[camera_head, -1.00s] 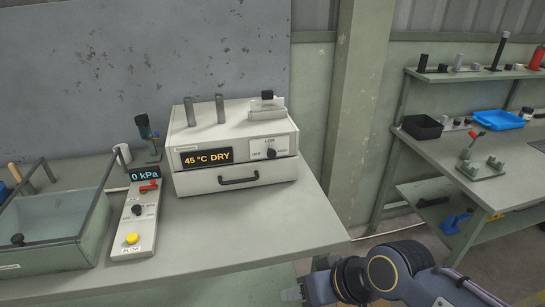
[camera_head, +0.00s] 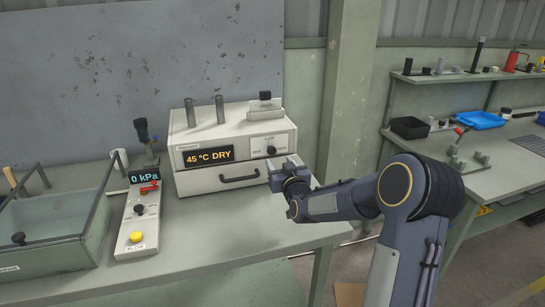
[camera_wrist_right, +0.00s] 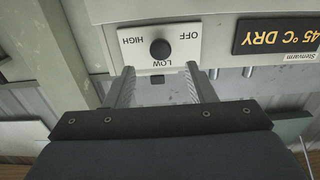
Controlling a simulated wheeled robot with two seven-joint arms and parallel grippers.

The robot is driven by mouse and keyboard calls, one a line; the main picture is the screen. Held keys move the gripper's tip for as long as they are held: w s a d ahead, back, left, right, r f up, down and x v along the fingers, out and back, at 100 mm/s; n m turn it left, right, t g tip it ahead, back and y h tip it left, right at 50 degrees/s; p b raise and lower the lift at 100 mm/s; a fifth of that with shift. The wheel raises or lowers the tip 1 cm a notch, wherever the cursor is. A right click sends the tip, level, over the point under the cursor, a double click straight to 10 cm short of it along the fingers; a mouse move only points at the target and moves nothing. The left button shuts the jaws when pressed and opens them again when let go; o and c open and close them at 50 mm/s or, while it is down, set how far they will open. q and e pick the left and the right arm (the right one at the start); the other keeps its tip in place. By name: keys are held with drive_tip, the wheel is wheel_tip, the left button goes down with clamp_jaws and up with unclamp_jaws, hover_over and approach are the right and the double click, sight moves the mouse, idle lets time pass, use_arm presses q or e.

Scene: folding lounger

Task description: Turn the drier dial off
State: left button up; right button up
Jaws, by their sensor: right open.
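The drier (camera_head: 238,130) is a cream box on the bench with an orange display (camera_head: 208,156) reading 45 °C DRY. Its small black dial (camera_head: 271,150) sits on a white plate to the right of the display. In the right wrist view the dial (camera_wrist_right: 160,48) appears upside down, with OFF, LOW and HIGH around it; I cannot tell where it points. My right gripper (camera_wrist_right: 160,75) is open and empty. Its two fingers reach toward the dial plate, one on each side of the dial's line, apart from the dial. My left gripper is out of view.
A drawer handle (camera_head: 239,178) lies below the display. A control box (camera_head: 138,214) with a yellow button stands left of the drier, beside a glass-walled tank (camera_head: 50,235). The bench top (camera_head: 215,235) in front of the drier is clear. A second bench is at right.

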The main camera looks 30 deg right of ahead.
sight(272, 152)
drive_tip(key=p+x, duration=0.1)
drive_tip(key=x, duration=0.5)
drive_tip(key=shift+w, duration=0.2)
drive_tip(key=c, duration=1)
